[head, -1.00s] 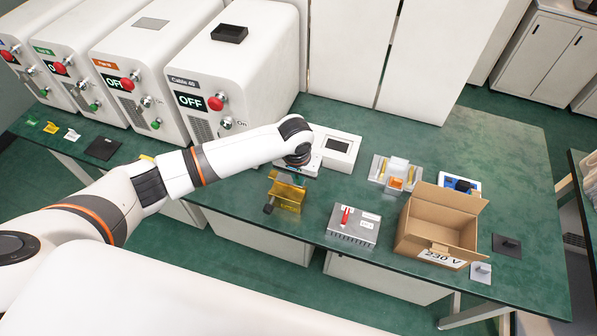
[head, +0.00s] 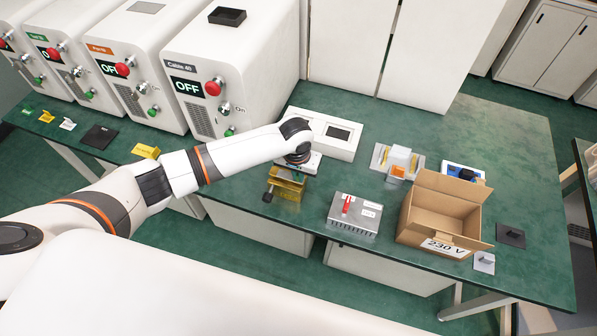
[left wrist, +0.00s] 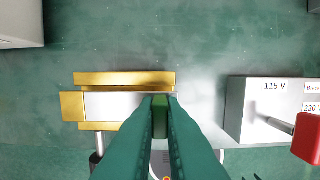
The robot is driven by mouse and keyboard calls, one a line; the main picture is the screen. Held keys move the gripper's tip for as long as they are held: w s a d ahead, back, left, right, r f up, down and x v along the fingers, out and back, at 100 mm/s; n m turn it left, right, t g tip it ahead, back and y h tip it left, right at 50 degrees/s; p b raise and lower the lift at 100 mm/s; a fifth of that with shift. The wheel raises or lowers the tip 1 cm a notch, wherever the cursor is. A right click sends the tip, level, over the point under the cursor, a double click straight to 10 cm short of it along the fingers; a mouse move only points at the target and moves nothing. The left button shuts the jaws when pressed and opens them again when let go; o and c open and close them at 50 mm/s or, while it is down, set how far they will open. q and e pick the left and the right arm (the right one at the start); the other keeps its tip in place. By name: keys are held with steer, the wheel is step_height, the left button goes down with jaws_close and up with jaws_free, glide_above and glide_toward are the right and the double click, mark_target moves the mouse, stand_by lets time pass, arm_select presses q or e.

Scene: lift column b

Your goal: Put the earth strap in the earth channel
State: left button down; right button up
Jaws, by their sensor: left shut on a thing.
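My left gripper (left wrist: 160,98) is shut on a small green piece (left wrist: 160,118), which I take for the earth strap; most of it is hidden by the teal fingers. A gold fixture (left wrist: 125,78) with a pale channel (left wrist: 112,105) along its middle lies just beneath the fingers, which cover its right end. I cannot tell whether the green piece touches it. In the head view the gold fixture (head: 288,188) stands near the bench's front edge, and my wrist hides most of the gripper (head: 300,171) above it. No label shows which channel is the earth one. My right gripper is not in view.
A grey finned box (head: 355,216) with a red switch stands right of the fixture, then an open cardboard box (head: 440,215) marked 230 V. A white device (head: 325,133) lies behind. Several white cabinets (head: 225,65) line the left. Bench between fixture and finned box is clear.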

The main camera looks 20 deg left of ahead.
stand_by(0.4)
arm_select(q)
steer(key=shift+p, duration=0.45)
steer(key=shift+r, duration=0.1)
stand_by(0.4)
steer(key=shift+p, duration=0.35)
stand_by(0.5)
steer(key=shift+p, duration=0.4)
steer(key=shift+f+b, duration=0.6)
steer(key=shift+f, duration=0.55)
